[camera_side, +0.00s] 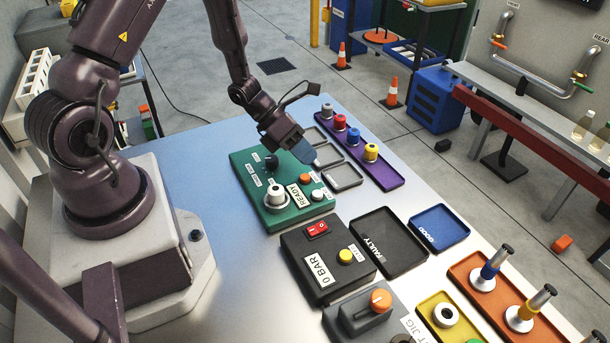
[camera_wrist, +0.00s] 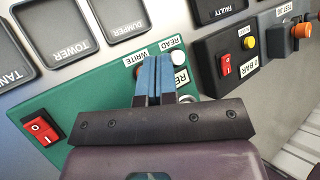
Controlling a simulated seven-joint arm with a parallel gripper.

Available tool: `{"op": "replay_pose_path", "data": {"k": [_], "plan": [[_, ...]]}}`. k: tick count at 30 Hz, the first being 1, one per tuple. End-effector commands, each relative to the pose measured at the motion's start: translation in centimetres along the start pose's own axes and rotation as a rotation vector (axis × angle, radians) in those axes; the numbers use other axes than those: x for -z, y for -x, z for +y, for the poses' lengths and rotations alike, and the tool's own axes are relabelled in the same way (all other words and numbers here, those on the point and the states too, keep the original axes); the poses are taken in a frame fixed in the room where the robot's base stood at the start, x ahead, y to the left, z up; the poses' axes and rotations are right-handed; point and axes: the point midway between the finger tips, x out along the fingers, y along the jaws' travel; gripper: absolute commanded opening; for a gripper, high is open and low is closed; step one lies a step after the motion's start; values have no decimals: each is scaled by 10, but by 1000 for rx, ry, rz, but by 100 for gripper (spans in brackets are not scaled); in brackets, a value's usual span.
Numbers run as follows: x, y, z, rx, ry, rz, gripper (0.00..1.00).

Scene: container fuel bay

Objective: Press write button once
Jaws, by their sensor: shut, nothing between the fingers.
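The green box (camera_side: 250,180) on the table carries a READY display (camera_side: 300,194), an orange button (camera_side: 305,179) and a white button (camera_side: 317,194). In the wrist view, the WRITE label (camera_wrist: 133,60) is left of my blue fingertips and the READ label (camera_wrist: 171,43) is to their right. The white button (camera_wrist: 178,58) shows by READ.
A red rocker switch (camera_wrist: 40,130) is on the green box. Grey trays labelled TOWER (camera_wrist: 67,35) and DUMPER (camera_wrist: 118,14) lie beyond it. A purple tray (camera_side: 393,180) holds coloured knobs. A black box (camera_side: 328,262) with a red switch stands close by.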

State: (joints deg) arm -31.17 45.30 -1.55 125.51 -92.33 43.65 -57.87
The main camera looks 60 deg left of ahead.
Motion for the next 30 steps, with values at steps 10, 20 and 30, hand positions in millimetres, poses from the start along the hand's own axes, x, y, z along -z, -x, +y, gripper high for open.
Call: {"op": "replay_pose_path", "data": {"k": [10, 20, 30], "plan": [[9, -12, 9, -1, -1, 0, 0], [9, -12, 9, 0, -1, 0, 0], [9, -12, 9, 0, -1, 0, 0]]}}
